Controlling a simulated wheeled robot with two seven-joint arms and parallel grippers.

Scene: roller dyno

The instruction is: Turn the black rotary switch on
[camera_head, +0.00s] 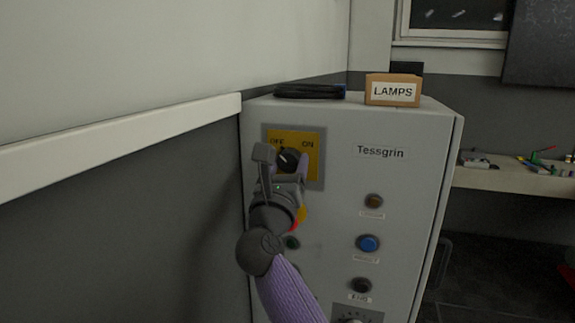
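The black rotary switch (289,158) sits on a yellow plate (312,150) at the upper left of the grey cabinet front. The plate is marked OFF on the left and ON on the right. A white mark on the knob slants up to the left, toward OFF. My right gripper (283,165) is at the switch, its two fingers apart, one left and one right of the knob. I cannot tell whether the fingers touch the knob. My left gripper is not in view.
The cabinet (400,180) also carries a blue button (368,243), a brown lamp (374,201) and a black button (361,285). A LAMPS box (392,91) and a black item (309,91) lie on top. A wall with a white rail (120,140) stands close at left.

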